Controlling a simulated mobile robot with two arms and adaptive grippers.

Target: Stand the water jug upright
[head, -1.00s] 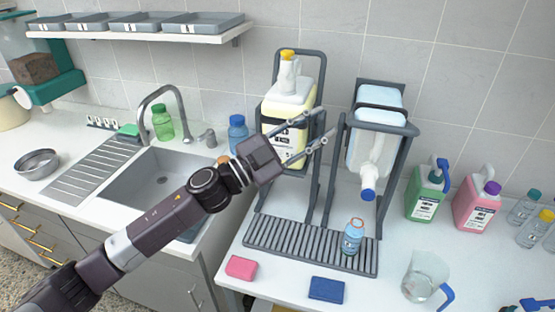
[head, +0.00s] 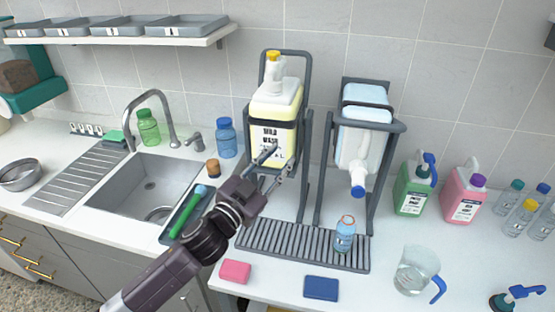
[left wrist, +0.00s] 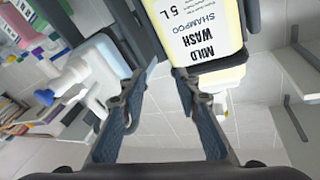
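The pale-blue water jug (head: 364,137) sits tipped in the right dark cradle (head: 398,128), its spout and blue cap (head: 358,191) pointing down and forward. It also shows at the left in the left wrist view (left wrist: 98,68). My left gripper (head: 278,162) is open and empty, its fingers apart in front of the yellow shampoo jug (head: 272,108) and to the left of the water jug. The wrist view shows the parted fingers (left wrist: 158,95) with the shampoo label just beyond them. I cannot tell whether they touch it. My right gripper is out of view.
A small blue bottle (head: 344,238) stands on the ribbed drip tray (head: 285,247) below the water jug. A clear pitcher (head: 414,270), green jug (head: 413,190) and pink jug (head: 464,197) stand to the right. Pink and blue sponges lie in front. The sink (head: 150,185) is left.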

